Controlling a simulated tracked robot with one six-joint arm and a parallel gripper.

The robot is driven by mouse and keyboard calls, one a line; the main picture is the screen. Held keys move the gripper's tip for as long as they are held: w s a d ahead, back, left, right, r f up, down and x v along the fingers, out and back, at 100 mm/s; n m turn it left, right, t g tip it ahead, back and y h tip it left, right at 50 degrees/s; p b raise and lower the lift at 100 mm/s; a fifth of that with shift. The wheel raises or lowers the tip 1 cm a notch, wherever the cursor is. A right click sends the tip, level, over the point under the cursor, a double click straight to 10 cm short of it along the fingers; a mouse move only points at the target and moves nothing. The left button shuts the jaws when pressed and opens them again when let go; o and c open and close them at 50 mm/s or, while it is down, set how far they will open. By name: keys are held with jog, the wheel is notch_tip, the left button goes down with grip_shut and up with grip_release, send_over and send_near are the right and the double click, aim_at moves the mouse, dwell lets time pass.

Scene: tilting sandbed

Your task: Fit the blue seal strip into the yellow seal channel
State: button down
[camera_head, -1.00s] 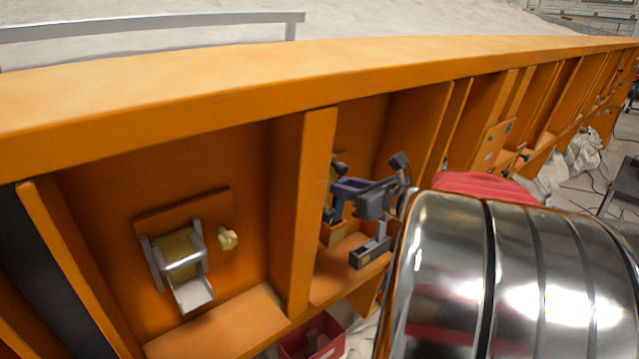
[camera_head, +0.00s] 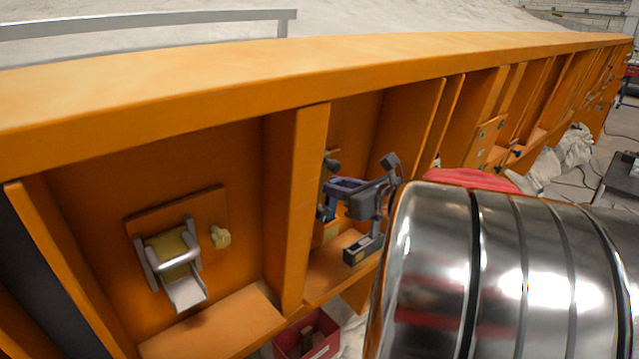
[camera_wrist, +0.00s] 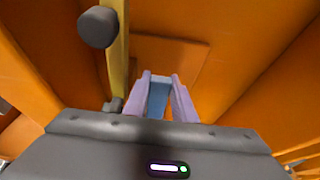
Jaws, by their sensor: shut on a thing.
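My gripper (camera_wrist: 158,92) has purple fingers and is shut on the blue seal strip (camera_wrist: 157,100), whose blue face shows between them in the wrist view. In the head view my gripper (camera_head: 338,194) is inside the orange bay right of the nearest upright. The yellow seal channel (camera_wrist: 118,62) runs along the left of the fingers in the wrist view, with the strip apart from it in the picture. In the head view a little yellow (camera_head: 329,232) shows below the fingers, partly hidden by my gripper. I cannot tell whether strip and channel touch.
A broad orange upright (camera_head: 298,200) stands just left of my gripper, and an orange ledge (camera_head: 328,280) lies below. A round grey knob (camera_wrist: 97,27) sits beside the channel. The left bay holds a metal latch (camera_head: 175,262) and yellow knob (camera_head: 220,237). A red bin (camera_head: 305,338) is below.

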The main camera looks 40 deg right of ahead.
aim_at(333, 206)
jog(key=shift+w+f, duration=0.25)
jog(key=shift+f, duration=1.2)
jog(key=shift+w+f, duration=0.2)
jog(key=shift+f, duration=1.25)
dwell(0.9)
jog(key=c, duration=1.3)
grip_release()
jog(key=shift+a, duration=0.1)
jog(key=shift+c, duration=0.2)
jog(key=shift+s+r, duration=0.2)
jog(key=shift+r, duration=1.3)
jog(key=shift+c, duration=0.2)
jog(key=o, duration=0.3)
jog(key=shift+s+r, duration=0.15)
jog(key=shift+r, duration=0.7)
jog(key=shift+s+r, duration=0.15)
jog(key=shift+r, duration=0.75)
jog(key=shift+s+r, duration=0.1)
jog(key=shift+r, duration=0.75)
